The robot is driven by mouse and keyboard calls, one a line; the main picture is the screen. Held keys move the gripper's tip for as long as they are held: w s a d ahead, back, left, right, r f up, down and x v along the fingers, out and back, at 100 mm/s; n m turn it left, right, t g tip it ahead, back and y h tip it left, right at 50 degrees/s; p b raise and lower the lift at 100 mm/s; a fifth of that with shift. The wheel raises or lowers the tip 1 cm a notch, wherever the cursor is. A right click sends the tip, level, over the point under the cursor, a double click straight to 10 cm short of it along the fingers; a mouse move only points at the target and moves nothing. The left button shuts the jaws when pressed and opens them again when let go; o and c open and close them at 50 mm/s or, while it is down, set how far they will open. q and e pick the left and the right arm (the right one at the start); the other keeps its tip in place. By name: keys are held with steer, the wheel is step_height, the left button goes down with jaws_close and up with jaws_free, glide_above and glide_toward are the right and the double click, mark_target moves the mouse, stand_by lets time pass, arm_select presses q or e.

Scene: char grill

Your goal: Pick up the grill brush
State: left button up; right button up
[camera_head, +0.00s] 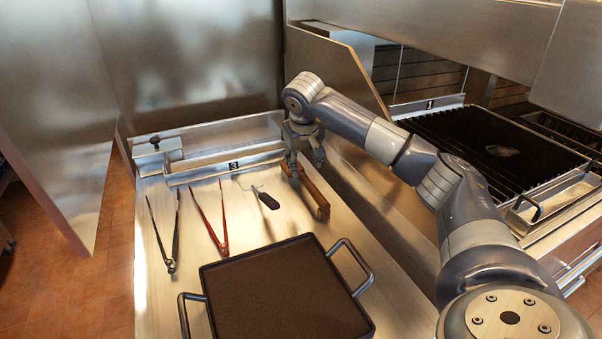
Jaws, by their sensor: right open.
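The grill brush (317,197), a long brown wooden piece, lies on the steel table near its right edge. My right gripper (304,168) points down at the far end of the brush, with its fingers apart around or just above that end. I cannot tell whether the fingers touch it. The gripper hides part of the brush's far end. My left gripper is not in view.
A small tool with a black handle (266,200), red tongs (222,228) and black tongs (163,240) lie left of the brush. A dark pan (285,290) with two handles stands in front. The grill (490,145) is at the right.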

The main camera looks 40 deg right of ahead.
mark_target(304, 176)
steer(key=shift+x, duration=1.1)
steer(key=shift+f, duration=0.4)
steer(key=p+x, duration=0.1)
steer(key=x, duration=0.4)
steer(key=shift+s+a+f+p, duration=0.15)
steer(key=shift+p, duration=0.2)
steer(key=shift+f, duration=0.25)
steer(key=shift+c, duration=1.1)
jaws_close()
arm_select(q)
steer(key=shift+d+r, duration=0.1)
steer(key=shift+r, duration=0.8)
